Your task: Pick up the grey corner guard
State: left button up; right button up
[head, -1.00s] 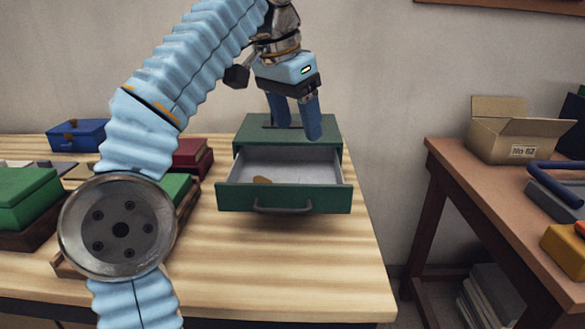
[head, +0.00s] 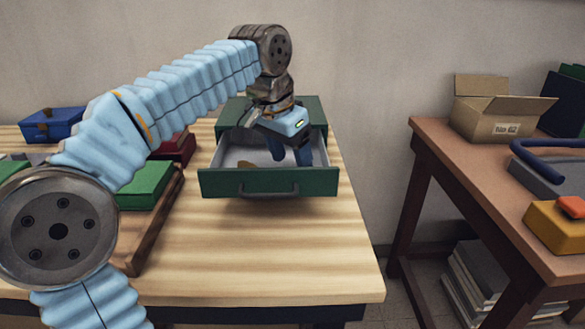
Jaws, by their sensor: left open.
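I cannot make out a grey corner guard for certain in the head view. The green drawer unit (head: 313,104) stands on the wooden table with its drawer (head: 228,184) pulled open. A small tan piece (head: 246,164) shows inside the drawer, near its front wall. My left gripper (head: 290,158) points down with its blue fingers inside the drawer opening, to the right of the tan piece. It is open, and I see nothing between the fingers. The gripper and wrist hide part of the drawer's inside. My right gripper is not in view.
The striped wooden table (head: 250,250) is clear in front of the drawer. A blue box (head: 52,123), a red box (head: 178,150) and a green box (head: 146,184) stand left. A side table (head: 450,150) at right holds an open cardboard box (head: 490,118).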

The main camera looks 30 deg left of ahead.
pick_arm(q)
jog(key=shift+w+f, duration=0.15)
jog(key=shift+f, duration=0.25)
jog(key=shift+c, duration=0.5)
jog(key=c, duration=0.7)
